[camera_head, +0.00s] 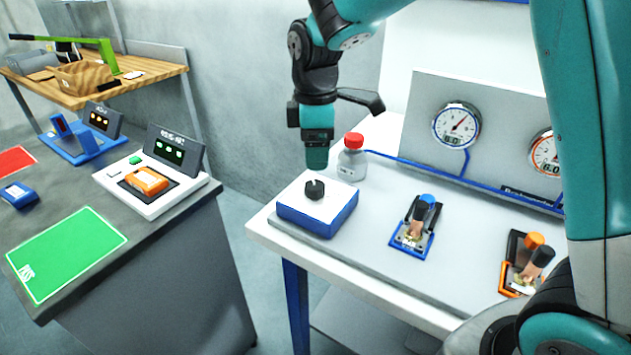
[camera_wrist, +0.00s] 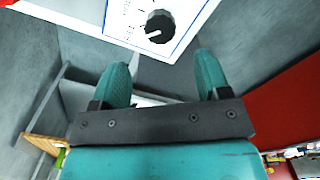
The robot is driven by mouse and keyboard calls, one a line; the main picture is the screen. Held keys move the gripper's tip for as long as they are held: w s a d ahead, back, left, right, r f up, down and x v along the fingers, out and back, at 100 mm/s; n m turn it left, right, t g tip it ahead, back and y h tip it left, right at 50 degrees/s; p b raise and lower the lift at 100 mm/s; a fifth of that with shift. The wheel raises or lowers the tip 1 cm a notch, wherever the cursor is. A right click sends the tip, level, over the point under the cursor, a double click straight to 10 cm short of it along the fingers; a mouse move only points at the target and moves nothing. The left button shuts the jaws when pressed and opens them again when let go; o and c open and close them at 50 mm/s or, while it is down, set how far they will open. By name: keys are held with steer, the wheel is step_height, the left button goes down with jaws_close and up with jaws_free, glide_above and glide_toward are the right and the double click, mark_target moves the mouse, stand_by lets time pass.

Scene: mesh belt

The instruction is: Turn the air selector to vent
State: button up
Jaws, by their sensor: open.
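The air selector is a black knob (camera_head: 314,189) on top of a white and blue box (camera_head: 318,217) on the near left of the white table. In the wrist view the knob (camera_wrist: 160,26) has a pale pointer mark toward its lower left, and small printed marks lie around it, too small to read. My gripper (camera_head: 317,165) is above and slightly behind the knob in the head view. In the wrist view its two teal fingers (camera_wrist: 165,75) are apart with nothing between them. The knob lies beyond the fingertips, apart from them.
A bottle with a red cap (camera_head: 352,160) stands close behind the box. A blue-handled valve (camera_head: 417,225) and an orange-handled valve (camera_head: 526,262) are to the right. A panel with gauges (camera_head: 457,126) stands behind. A grey bench (camera_head: 180,240) is at the left, across a gap.

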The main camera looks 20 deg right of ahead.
mark_target(315, 185)
step_height(315, 185, down, 8)
steer(key=shift+f, duration=0.1)
steer(key=shift+c, duration=0.5)
steer(key=c, duration=0.8)
steer(key=shift+c, duration=0.2)
